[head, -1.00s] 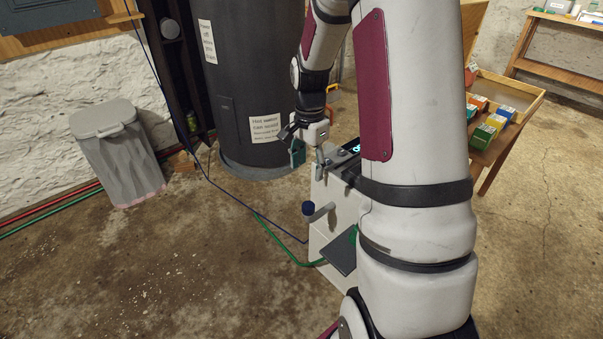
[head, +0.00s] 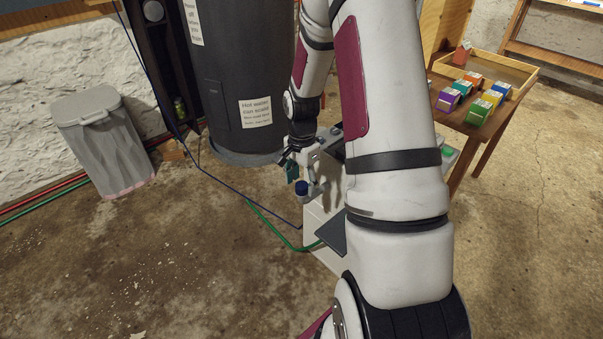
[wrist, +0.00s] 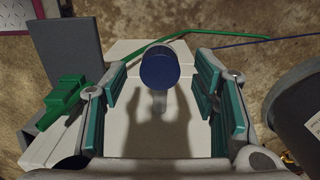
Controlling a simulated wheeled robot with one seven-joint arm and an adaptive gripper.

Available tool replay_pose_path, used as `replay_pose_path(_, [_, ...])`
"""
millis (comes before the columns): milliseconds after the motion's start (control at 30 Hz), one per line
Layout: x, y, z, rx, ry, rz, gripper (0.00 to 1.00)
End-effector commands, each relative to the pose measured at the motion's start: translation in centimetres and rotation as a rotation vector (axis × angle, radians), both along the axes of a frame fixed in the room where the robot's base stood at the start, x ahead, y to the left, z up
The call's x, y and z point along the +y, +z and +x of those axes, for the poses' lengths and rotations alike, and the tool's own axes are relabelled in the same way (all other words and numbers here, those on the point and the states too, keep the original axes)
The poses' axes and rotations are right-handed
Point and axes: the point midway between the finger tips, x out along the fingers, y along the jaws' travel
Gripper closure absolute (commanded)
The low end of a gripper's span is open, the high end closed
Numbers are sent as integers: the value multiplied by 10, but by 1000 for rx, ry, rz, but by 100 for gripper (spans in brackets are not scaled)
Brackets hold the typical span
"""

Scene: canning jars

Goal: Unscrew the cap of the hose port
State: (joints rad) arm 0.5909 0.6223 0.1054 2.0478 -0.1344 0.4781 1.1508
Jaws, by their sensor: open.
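The blue round cap (head: 302,188) sits on the hose port at the side of a white machine (head: 315,222). In the wrist view the cap (wrist: 159,69) lies near the middle, with the grey-white port stem (wrist: 158,103) below it. My gripper (head: 305,178) is open and empty, its teal pads apart. In the wrist view my gripper (wrist: 160,105) has one finger on each side of the cap's line, with a gap on both sides and no contact visible. Much of the machine is hidden behind my arm in the head view.
A green hose (head: 270,222) and a dark blue line (head: 240,190) run over the floor to the machine. A dark tank (head: 232,110) stands behind. A green clamp-like part (wrist: 65,100) and a dark panel (wrist: 72,50) are at left in the wrist view. A grey bin (head: 105,140) stands far left.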

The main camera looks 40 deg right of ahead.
Motion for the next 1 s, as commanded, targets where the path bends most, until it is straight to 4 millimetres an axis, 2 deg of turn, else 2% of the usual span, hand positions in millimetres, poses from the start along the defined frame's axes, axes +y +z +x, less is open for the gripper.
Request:
replay_pose_path(100, [0,-7,0,0,-1,1,46])
replay_pose_path(400, [0,-8,0,-1,0,0,46])
replay_pose_path(433, [0,-8,0,-1,0,0,48])
replay_pose_path(467, [0,-8,0,-1,0,0,55])
replay_pose_path(633, [0,-8,0,-1,0,0,93])
replay_pose_path(700, [0,-8,0,-1,0,0,96])
replay_pose_path(733, [0,-8,0,-1,0,0,75])
replay_pose_path(833, [0,-8,0,-1,0,0,97])
replay_pose_path(867, [0,-8,0,-1,0,0,100])
replay_pose_path(1000, [0,-8,0,-1,50,0,100])
